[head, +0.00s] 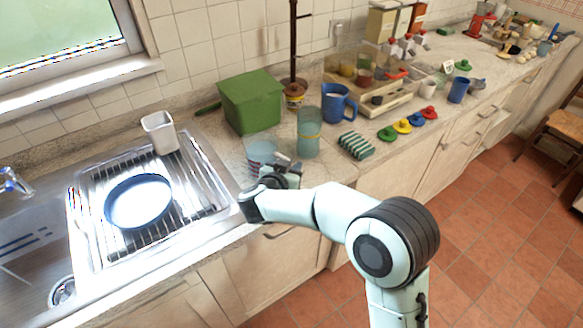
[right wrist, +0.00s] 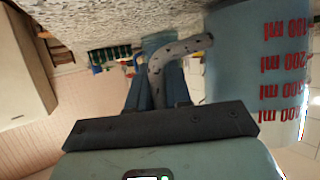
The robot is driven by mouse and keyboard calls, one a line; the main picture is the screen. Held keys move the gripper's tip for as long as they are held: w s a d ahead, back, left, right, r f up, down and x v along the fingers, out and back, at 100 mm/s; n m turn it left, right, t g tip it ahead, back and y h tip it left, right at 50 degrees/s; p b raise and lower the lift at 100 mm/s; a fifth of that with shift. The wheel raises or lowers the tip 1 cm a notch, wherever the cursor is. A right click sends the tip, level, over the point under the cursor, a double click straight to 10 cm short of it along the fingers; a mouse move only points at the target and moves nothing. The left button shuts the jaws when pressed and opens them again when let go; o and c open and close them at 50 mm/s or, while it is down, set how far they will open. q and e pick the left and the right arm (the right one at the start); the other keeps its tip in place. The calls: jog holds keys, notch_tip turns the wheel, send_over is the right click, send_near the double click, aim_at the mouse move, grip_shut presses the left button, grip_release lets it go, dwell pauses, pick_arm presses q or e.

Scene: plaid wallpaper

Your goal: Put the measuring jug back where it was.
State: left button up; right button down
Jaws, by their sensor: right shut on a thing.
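The measuring jug (head: 262,151) is clear and bluish, with red markings. In the head view it is at the counter's front part, right of the draining rack, partly hidden by my right gripper (head: 286,174). In the right wrist view the jug (right wrist: 262,65) fills the right side, its red ml marks upside down. Its speckled grey handle (right wrist: 188,45) lies between the fingers of my right gripper (right wrist: 158,88), which is shut on it. I cannot tell whether the jug's base touches the counter. My left gripper is not in view.
A tall greenish glass (head: 308,135) stands close right of the jug, a green box (head: 250,102) behind. A blue mug (head: 335,106) and a striped block (head: 356,146) are farther right. Left, a metal draining rack (head: 190,208) holds a blue bowl (head: 138,202); a white cup (head: 160,133) stands at its back.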

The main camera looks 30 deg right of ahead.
jog(key=c, duration=1.1)
grip_release()
jog(key=shift+f, duration=0.1)
jog(key=shift+o, duration=0.2)
jog(key=shift+s+a+r, duration=0.1)
jog(key=shift+a+r, duration=0.05)
jog(key=shift+r, duration=0.1)
jog(key=p+v, duration=0.1)
jog(key=v, duration=1)
jog(key=shift+s+a+r, duration=0.15)
jog(key=shift+s+a, duration=0.05)
jog(key=shift+a, duration=0.05)
